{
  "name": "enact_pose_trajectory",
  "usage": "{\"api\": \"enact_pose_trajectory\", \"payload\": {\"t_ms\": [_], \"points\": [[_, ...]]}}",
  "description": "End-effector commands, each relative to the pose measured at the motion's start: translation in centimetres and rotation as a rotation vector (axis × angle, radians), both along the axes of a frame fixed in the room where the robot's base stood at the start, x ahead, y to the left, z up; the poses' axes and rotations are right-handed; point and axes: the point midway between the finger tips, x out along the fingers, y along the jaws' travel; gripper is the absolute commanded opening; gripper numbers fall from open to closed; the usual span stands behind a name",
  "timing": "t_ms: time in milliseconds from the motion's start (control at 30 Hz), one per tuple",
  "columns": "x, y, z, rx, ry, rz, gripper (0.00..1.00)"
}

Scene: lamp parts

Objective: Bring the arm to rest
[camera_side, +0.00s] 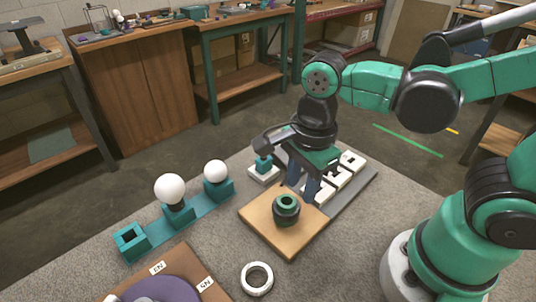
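My gripper (303,190) points down over the back edge of a wooden board (259,220). Its two blue fingers look a little apart, with nothing seen between them. A dark round lamp part with a green top (286,209) stands on the board, in front of the fingers and apart from them. A white bulb (170,188) and a second white bulb (216,171) stand upright in teal holders on a teal strip (203,205). The strip's near-left holder (131,240) is empty. The fingertips' exact height above the board is hard to tell.
A white ring (257,265) lies on the grey table. A purple disc (165,290) lies on a brown labelled board at the front left. A grey strip with white labelled blocks (352,160) is right of my gripper. A small teal piece (263,164) sits on a white block behind.

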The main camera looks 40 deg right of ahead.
Motion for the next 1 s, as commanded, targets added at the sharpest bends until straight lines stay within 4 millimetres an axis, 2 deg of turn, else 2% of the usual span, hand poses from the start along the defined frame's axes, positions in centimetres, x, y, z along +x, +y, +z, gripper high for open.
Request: {"api": "enact_pose_trajectory", "payload": {"t_ms": [233, 400, 500, 700, 1000], "points": [[2.1, -2.5, 1.3, -0.081, -0.235, 0.659, 0.35], [3.4, -4.4, 2.5, -0.268, -0.372, 1.127, 0.35], [4.0, -5.4, 3.2, -0.396, -0.413, 1.347, 0.35], [4.5, -6.6, 4.0, -0.568, -0.429, 1.600, 0.35], [4.6, -6.7, 4.1, -0.597, -0.427, 1.647, 0.35]]}}
